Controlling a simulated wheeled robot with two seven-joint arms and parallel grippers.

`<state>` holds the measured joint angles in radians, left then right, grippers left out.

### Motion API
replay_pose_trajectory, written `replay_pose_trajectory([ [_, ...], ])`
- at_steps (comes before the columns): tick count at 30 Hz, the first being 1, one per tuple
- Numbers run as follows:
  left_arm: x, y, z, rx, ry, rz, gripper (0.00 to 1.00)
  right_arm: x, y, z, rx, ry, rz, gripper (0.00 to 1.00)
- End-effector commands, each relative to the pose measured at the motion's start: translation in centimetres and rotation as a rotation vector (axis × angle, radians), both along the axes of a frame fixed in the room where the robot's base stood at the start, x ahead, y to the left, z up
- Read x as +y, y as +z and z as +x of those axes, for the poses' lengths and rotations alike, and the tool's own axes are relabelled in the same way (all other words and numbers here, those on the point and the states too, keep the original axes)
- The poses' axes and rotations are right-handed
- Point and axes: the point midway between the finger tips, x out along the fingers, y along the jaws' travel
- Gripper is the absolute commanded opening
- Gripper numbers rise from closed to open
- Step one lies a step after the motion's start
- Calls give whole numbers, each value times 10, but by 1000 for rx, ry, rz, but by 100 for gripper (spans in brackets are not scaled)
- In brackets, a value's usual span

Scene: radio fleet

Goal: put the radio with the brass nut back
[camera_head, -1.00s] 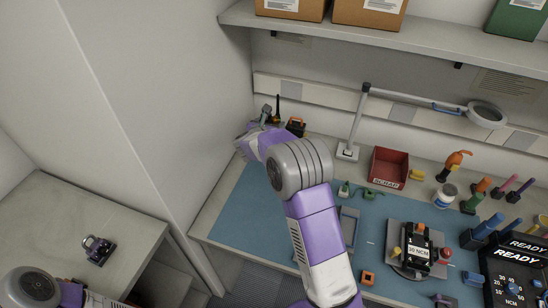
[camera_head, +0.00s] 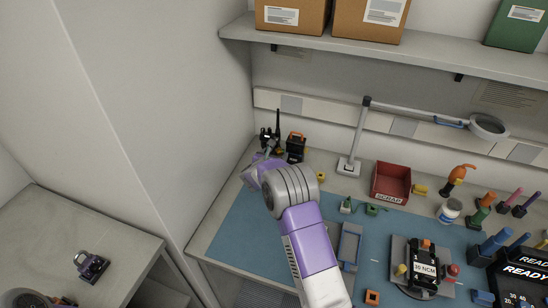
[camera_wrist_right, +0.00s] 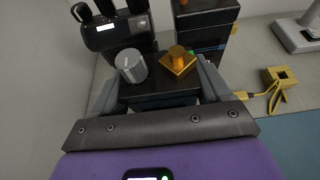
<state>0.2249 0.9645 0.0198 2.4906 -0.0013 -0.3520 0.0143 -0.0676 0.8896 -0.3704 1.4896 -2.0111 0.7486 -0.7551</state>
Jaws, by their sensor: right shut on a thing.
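My right gripper (camera_wrist_right: 158,88) is shut on a dark radio (camera_wrist_right: 160,90). The radio's top faces the wrist camera. It carries a ridged grey knob (camera_wrist_right: 131,66) and a brass nut (camera_wrist_right: 179,61) on a square base. The radio's lower part is hidden by the gripper and its own top. In the head view my right gripper (camera_head: 262,170) is at the back left corner of the bench, and the held radio is hard to make out there. I cannot tell whether the radio touches the bench.
A black radio (camera_wrist_right: 115,32) with antennas stands just behind the held one. A black unit with an orange top (camera_head: 296,147) stands to its right. A yellow piece (camera_wrist_right: 276,78) lies further right. The left wall is close. A red scrap bin (camera_head: 391,184) stands mid-bench.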

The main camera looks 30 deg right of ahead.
Motion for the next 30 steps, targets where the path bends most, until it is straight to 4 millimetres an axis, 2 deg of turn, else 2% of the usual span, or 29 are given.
replay_pose_trajectory([
  [10, 0, -4, 0, 0, 0, 0, 43, 0, -2, 1, -3, -1, -1, 34],
  [11, 0, -4, 0, 0, 0, 0, 43, 0, -3, 0, -1, 0, 0, 78],
  [15, 0, -3, 0, 0, 0, 0, 43, 0, -2, 0, -1, 0, 0, 100],
  [26, 0, 3, 0, 0, 0, 0, 43, 1, 4, 0, -1, 0, 0, 100],
  [30, 0, 3, 0, 0, 0, 0, 43, 17, 11, -12, -1, 3, 1, 100],
])
